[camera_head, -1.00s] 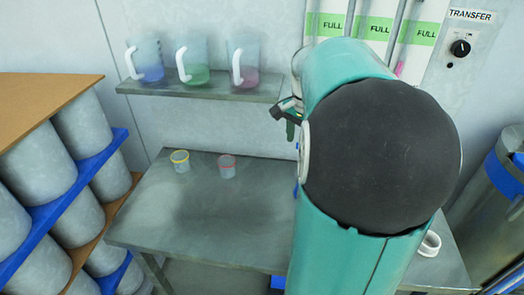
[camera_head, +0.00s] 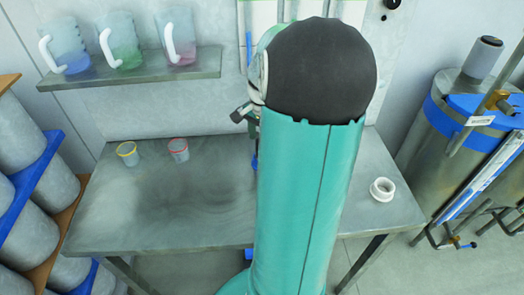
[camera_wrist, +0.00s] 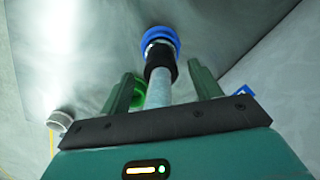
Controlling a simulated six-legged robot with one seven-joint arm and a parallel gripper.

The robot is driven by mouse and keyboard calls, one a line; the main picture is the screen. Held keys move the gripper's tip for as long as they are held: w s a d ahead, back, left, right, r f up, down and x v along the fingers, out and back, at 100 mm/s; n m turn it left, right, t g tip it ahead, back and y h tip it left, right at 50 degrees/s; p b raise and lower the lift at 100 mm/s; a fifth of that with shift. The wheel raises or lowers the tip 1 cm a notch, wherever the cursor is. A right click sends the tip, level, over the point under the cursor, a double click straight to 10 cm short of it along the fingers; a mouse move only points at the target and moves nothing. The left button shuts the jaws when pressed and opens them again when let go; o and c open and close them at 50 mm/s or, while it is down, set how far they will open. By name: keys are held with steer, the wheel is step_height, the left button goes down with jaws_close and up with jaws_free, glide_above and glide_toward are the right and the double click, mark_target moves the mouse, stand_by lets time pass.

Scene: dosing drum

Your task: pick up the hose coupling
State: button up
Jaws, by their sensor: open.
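In the wrist view a blue ring-shaped end (camera_wrist: 160,36) with a black collar and a pale grey tube shows above the metal table. I take it to be the hose coupling. My gripper (camera_wrist: 162,74) is open, with one green finger on each side of the grey tube. The black collar and blue end lie beyond the fingertips. I cannot tell whether a finger touches it. In the head view my arm hides the gripper and most of the coupling; a bit of blue (camera_head: 255,163) shows at the arm's left edge.
A white ring (camera_head: 382,189) lies on the table (camera_head: 110,220) at right. Two small cups, yellow-rimmed (camera_head: 128,154) and red-rimmed (camera_head: 178,150), stand at left. Several jugs stand on a wall shelf (camera_head: 140,72). A steel drum (camera_head: 450,150) stands at right. A green part (camera_wrist: 138,92) shows near the left finger.

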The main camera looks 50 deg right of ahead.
steer(key=shift+f, duration=1.45)
steer(key=c, duration=1.3)
steer(key=shift+o, duration=0.2)
steer(key=shift+w+r, duration=0.1)
